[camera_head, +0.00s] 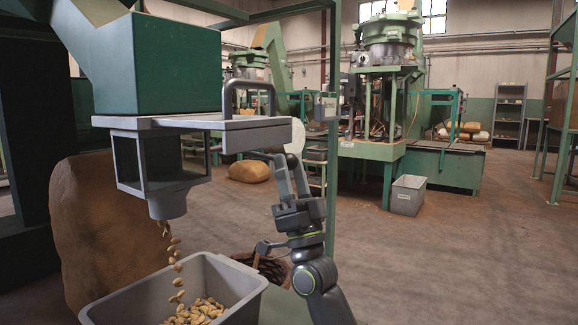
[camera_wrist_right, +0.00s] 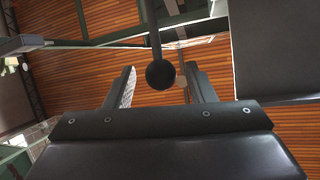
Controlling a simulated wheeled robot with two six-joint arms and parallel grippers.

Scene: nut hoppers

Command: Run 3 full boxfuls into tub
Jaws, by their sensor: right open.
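A green hopper (camera_head: 165,65) stands over a grey slide plate (camera_head: 250,132) with a raised handle (camera_head: 249,86). Under the plate hangs a grey open-sided box (camera_head: 128,172) with a spout (camera_head: 168,204). Nuts (camera_head: 176,267) fall from the spout into the grey tub (camera_head: 222,265), where a small heap (camera_head: 198,312) lies. My right gripper (camera_head: 280,160) is raised just below the plate's right end. In the right wrist view its open fingers (camera_wrist_right: 163,88) stand either side of a dark ball knob (camera_wrist_right: 160,74) on a rod; contact cannot be told. My left gripper is out of view.
A bulging brown sack (camera_head: 105,230) stands behind the tub, with a wicker basket (camera_head: 272,268) behind my right arm. A green post (camera_head: 333,150) carries a small panel (camera_head: 326,107). A grey bin (camera_head: 407,195) stands further back. The floor at the right is clear.

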